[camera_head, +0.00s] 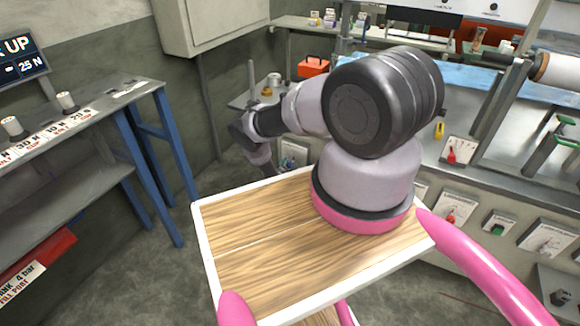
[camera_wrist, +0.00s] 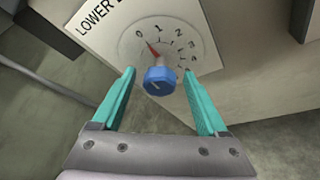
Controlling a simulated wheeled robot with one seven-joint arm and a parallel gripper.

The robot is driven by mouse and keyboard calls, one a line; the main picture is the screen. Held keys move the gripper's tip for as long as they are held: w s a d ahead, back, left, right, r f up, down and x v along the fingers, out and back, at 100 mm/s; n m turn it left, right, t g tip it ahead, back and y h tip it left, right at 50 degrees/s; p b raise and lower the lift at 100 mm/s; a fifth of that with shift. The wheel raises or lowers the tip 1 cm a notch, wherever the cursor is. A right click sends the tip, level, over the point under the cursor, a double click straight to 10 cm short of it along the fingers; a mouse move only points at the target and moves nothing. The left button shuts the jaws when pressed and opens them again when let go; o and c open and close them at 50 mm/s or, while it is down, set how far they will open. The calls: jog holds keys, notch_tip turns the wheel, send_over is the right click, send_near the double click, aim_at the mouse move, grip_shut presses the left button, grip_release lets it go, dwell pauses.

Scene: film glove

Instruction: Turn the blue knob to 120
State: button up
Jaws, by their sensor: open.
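In the wrist view a blue knob (camera_wrist: 159,81) stands out from a round pale dial (camera_wrist: 132,46) on a white panel. The dial carries 0, 1, 2 and further numbers that are hard to read. A red pointer (camera_wrist: 152,47) shows beyond the knob, aimed up and left, towards the 0 to 1 part of the scale. My gripper (camera_wrist: 159,74) is open, with one teal finger on each side of the knob. Gaps show between the knob and both fingers. In the head view the front of my arm is small and the knob cannot be made out clearly.
The panel's label (camera_wrist: 95,17) reads "LOWER", with the rest cut off. In the head view, a bench with blue legs (camera_head: 140,150) stands at the left. A red toolbox (camera_head: 313,67) sits behind my arm.

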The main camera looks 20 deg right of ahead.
jog(key=shift+w+d+f, duration=0.1)
jog(key=shift+w+d, duration=0.15)
jog(key=shift+w, duration=0.1)
grip_shut()
jog(key=shift+s+d+f+m+t, duration=0.1)
jog(key=shift+m+t, duration=0.1)
jog(key=shift+m, duration=0.25)
jog(key=shift+s+d+f+m+t, duration=0.1)
jog(key=shift+m+t, duration=0.1)
jog(key=shift+m, duration=0.25)
jog(key=shift+w+a+r+m, duration=0.1)
jog(key=shift+a+m, duration=0.1)
jog(key=shift+m, duration=0.1)
jog(key=shift+t+y, duration=0.3)
grip_release()
jog(key=shift+r, duration=0.1)
